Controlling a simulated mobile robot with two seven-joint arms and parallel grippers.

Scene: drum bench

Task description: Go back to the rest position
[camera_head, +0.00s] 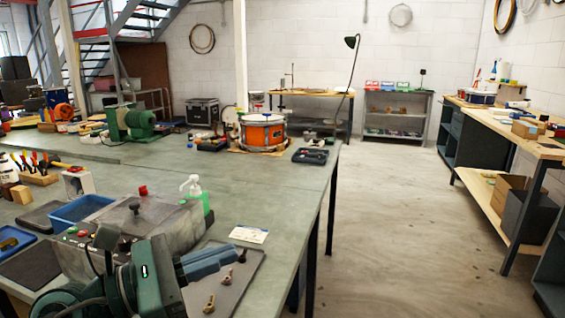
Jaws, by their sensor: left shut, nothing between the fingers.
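My left gripper (236,255) is in the lower left of the head view, with its blue fingers pointing right. It is shut and holds nothing. It is over the near part of the green-grey bench (290,205), by a dark flat tray (243,280) with small brass-coloured parts on it. I cannot tell its exact height above the tray. My right gripper is not in view.
A grey machine box (160,222), a blue bin (80,209) and a green-and-white pump bottle (194,188) stand close to my left arm. An orange drum (262,133) stands at the bench's far end. The floor (395,220) to the right is clear.

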